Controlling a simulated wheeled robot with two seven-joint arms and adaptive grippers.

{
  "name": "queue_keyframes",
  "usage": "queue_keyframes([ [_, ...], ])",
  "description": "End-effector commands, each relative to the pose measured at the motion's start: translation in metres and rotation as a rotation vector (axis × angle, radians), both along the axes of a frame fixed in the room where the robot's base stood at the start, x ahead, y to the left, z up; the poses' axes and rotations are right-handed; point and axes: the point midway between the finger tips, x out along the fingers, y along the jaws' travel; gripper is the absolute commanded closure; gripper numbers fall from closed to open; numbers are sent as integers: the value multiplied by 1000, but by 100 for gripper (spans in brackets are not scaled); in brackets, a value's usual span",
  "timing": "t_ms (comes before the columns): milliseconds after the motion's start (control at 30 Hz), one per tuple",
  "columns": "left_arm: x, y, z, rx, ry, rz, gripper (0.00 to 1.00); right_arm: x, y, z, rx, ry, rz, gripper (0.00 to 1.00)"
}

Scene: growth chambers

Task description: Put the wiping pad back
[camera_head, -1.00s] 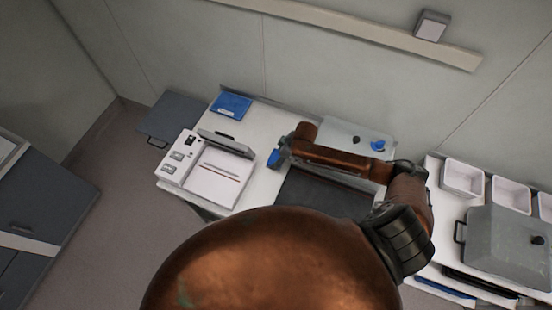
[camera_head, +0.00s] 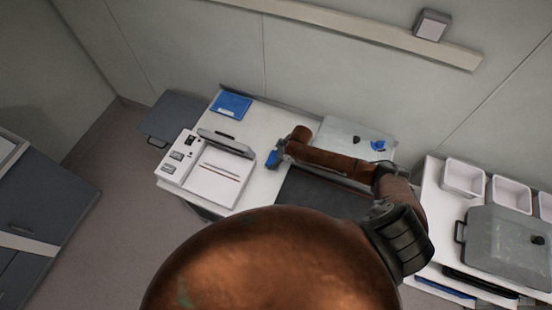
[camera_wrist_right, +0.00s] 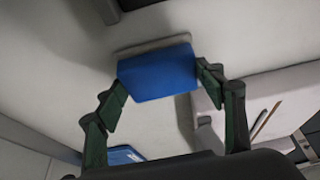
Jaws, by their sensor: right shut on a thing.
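The wiping pad is a blue block (camera_wrist_right: 158,73), held between the two fingers of my right gripper (camera_wrist_right: 161,80) in the wrist view. The fingers press on its left and right ends, with a pale grey strip showing along its far edge. In the head view the pad (camera_head: 272,158) is a small blue patch at the tip of my right gripper (camera_head: 281,153), over the white table beside the white device. I cannot tell whether the pad touches the table. My left gripper is not in view.
A white device with an open lid (camera_head: 218,183) stands left of the gripper. A blue flat item (camera_head: 231,105) lies behind it. A grey plate (camera_head: 336,134) and dark mat (camera_head: 310,197) lie to the right. White trays (camera_head: 463,177) and a grey box (camera_head: 506,249) stand farther right.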

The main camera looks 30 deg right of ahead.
Motion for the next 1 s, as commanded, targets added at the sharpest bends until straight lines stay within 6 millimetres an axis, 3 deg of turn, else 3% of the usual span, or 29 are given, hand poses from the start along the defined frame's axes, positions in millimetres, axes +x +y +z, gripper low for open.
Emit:
queue_keyframes([
  [33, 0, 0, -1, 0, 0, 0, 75, 0, 0, -2, 1, 1, 0, 63],
  [67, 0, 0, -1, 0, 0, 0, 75, 0, 0, -2, 1, 1, 0, 36],
  [300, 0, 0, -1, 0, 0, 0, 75, 0, 0, -2, 0, 0, 0, 19],
  [667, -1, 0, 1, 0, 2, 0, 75, -1, -1, 3, 0, 0, 1, 19],
  [767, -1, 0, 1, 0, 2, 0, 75, -4, -5, 14, -2, 0, 1, 19],
  [1000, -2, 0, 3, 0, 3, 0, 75, -19, -17, 60, -2, 0, 1, 19],
])
